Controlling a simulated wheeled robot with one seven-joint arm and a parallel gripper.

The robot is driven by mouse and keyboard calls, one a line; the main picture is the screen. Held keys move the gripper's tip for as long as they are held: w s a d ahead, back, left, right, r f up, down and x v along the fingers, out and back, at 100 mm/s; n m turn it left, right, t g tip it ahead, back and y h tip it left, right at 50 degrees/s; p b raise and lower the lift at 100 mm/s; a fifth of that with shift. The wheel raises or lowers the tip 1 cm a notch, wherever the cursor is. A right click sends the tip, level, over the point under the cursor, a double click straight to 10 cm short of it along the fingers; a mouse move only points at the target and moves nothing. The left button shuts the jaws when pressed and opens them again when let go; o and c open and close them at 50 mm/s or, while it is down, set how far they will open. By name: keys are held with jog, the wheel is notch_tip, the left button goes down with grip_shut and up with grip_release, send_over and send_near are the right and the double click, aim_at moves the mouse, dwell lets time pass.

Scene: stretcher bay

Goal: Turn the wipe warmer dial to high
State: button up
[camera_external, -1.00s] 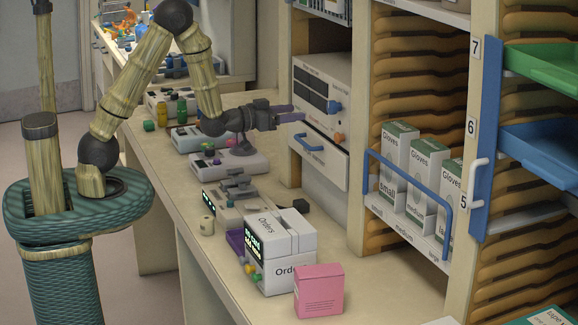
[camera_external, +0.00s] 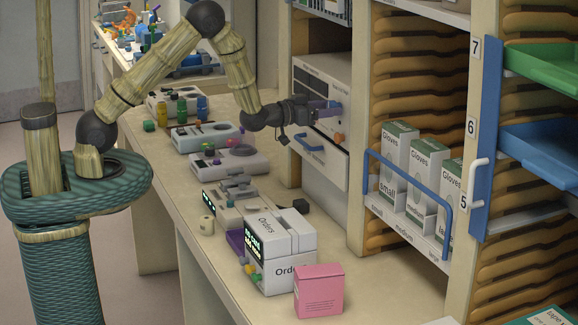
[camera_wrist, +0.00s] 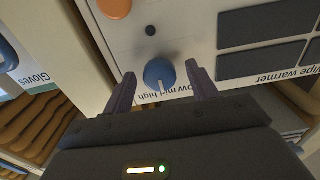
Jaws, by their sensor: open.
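The wipe warmer (camera_external: 318,68) is a white box with dark panels, set in the shelving beyond the counter. Its blue dial (camera_wrist: 158,72) shows in the wrist view, with a white pointer mark that appears to point near "mid" on the low, mid, high labels. My gripper (camera_wrist: 160,74) is open, with one finger on each side of the dial and a visible gap to each. In the external view my gripper (camera_external: 328,109) is at the warmer's front and largely hides the dial. Contact cannot be told.
An orange knob (camera_wrist: 115,7) sits close to the dial on the panel. A blue-handled drawer (camera_external: 318,165) is below. Glove boxes (camera_external: 397,160) stand right of the warmer. Several devices line the counter (camera_external: 385,285), including a white Orders box (camera_external: 283,262) and pink box (camera_external: 319,291).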

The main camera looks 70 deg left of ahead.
jog(key=c, duration=1)
jog(key=shift+f+m+b, duration=0.2)
jog(key=shift+m+b, duration=0.2)
jog(key=shift+b, duration=0.5)
jog(key=m+b, duration=0.7)
jog(key=b, duration=0.4)
jog(key=shift+r+m, duration=0.1)
jog(key=shift+m, duration=0.2)
jog(key=shift+r, duration=0.1)
